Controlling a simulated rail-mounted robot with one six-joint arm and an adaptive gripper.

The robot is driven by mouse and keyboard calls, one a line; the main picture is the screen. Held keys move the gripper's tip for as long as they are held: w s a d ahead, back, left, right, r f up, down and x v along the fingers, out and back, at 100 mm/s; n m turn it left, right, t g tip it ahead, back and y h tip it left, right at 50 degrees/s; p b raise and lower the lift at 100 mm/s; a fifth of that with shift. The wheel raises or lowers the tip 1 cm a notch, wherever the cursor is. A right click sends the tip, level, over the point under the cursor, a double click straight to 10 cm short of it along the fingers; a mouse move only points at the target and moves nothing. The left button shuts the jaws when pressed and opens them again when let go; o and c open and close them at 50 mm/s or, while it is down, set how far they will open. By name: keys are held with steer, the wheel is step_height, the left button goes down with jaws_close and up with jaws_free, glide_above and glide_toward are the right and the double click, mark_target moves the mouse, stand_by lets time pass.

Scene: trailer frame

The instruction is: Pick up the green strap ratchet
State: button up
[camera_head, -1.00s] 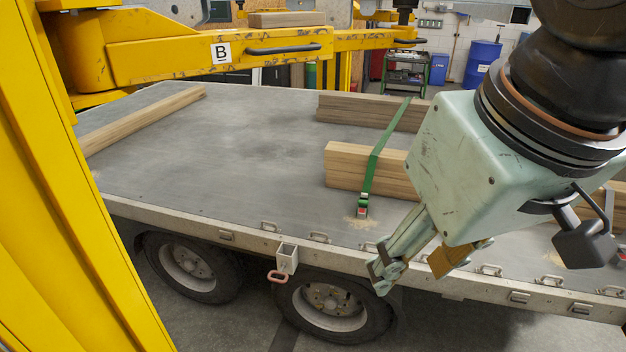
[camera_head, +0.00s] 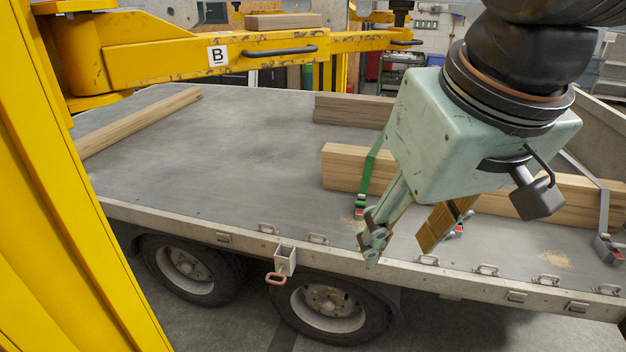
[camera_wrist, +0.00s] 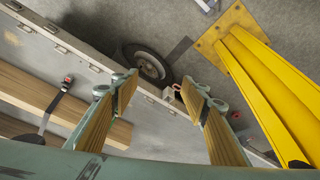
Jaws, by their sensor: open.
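The green strap ratchet (camera_head: 360,207) lies on the trailer bed (camera_head: 230,150) at the front foot of a green strap (camera_head: 367,172). The strap runs over a stacked wooden beam (camera_head: 342,166) and is partly covered by my arm. My gripper (camera_head: 402,243) is open and empty, pointing down near the trailer's front edge. In the head view its left finger is just to the right of the ratchet; the height gap is hard to judge. In the wrist view my open fingers (camera_wrist: 160,80) frame the trailer edge and a wheel. I cannot make out the green ratchet there.
Another ratchet with red on it (camera_head: 459,230) lies behind my right finger, and a grey one (camera_head: 607,248) is at far right. A pink-handled bracket (camera_head: 284,262) hangs on the trailer edge. The bed's middle left is clear.

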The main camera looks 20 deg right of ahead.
steer(key=w+d+f+m+h+p, duration=0.15)
steer(key=w+d, duration=0.25)
steer(key=w, duration=0.8)
steer(key=w+d+f+m, duration=0.15)
steer(key=w+d, duration=0.25)
steer(key=w, duration=0.8)
steer(key=w+d+f+p, duration=0.1)
steer(key=w+d+f, duration=0.15)
steer(key=w, duration=1.05)
steer(key=w+d+f+m+p, duration=0.1)
steer(key=w+d+f, duration=0.6)
steer(key=w+f, duration=0.5)
steer(key=w+d+f+m+p, duration=0.1)
steer(key=w+d+f, duration=0.6)
steer(key=w+f, duration=0.4)
steer(key=x, duration=0.4)
steer(key=shift+s+a+f, duration=0.2)
steer(key=shift+s+a, duration=0.05)
steer(key=shift+s, duration=0.1)
steer(key=shift+f+h, duration=0.15)
steer(key=shift+h, duration=0.1)
steer(key=b, duration=0.1)
glide_above(361, 207)
steer(key=shift+w+f, duration=0.1)
steer(key=shift+f, duration=3.75)
